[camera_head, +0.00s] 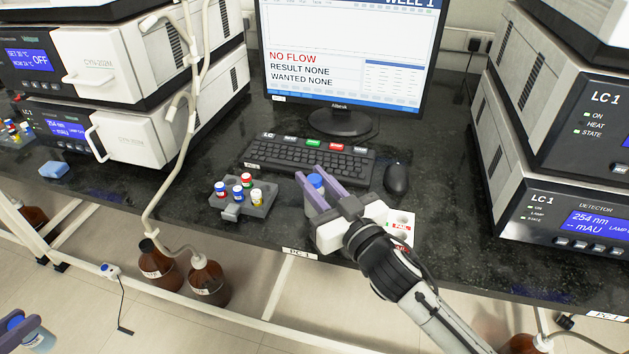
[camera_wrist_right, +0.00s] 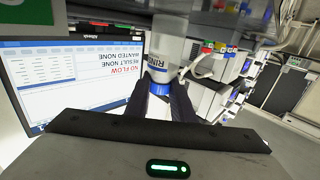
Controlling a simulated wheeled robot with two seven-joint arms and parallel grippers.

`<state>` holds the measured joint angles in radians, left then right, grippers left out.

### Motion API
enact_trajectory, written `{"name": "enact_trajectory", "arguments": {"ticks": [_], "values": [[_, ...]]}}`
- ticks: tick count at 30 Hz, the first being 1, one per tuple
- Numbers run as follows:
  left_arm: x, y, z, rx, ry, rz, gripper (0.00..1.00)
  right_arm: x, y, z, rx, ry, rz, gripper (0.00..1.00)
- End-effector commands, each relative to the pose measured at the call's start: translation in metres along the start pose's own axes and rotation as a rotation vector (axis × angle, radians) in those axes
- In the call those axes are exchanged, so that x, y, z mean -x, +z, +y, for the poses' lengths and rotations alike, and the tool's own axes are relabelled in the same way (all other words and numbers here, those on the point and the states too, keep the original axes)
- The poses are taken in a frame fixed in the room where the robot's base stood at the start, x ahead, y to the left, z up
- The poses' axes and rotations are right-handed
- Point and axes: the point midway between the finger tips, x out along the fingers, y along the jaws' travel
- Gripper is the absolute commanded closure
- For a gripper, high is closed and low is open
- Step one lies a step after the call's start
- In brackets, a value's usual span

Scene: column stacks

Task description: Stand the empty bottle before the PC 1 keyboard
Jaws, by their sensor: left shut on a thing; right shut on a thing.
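The black PC 1 keyboard (camera_head: 310,158) lies on the bench below the monitor. My right gripper (camera_head: 318,186) is just in front of its right part, shut on a bottle (camera_head: 313,203) with a blue cap. The bottle looks upright. I cannot tell whether its base touches the bench. In the right wrist view the bottle (camera_wrist_right: 171,42) has a pale body, lettering beginning "RIN" and a blue cap between the fingers. Its fill is not readable. My left gripper (camera_head: 22,334) is at the lower left corner, shut on a blue-capped thing, mostly cut off by the frame.
A grey rack (camera_head: 232,211) with several capped vials stands left of the bottle. A mouse (camera_head: 396,178) lies right of the keyboard. Brown bottles (camera_head: 208,282) stand below the bench edge.

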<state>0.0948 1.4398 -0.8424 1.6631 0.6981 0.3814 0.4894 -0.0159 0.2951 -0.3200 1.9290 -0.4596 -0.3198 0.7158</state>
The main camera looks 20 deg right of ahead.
Motion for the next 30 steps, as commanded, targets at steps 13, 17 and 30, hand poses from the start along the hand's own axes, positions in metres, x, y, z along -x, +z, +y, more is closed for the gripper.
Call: {"name": "enact_trajectory", "arguments": {"ticks": [13, 17, 30], "values": [[-0.001, 0.001, 0.000, 0.000, 0.000, 0.001, 0.91, 0.000, 0.003, 0.000, 0.001, 0.000, 0.000, 0.59], [0.000, 0.000, 0.000, 0.000, 0.000, 0.001, 0.91, 0.000, 0.000, 0.000, 0.001, -0.001, 0.000, 0.59], [-0.001, 0.001, 0.000, 0.000, 0.000, 0.001, 0.91, 0.071, 0.002, 0.000, -0.002, 0.000, -0.004, 0.59]]}}
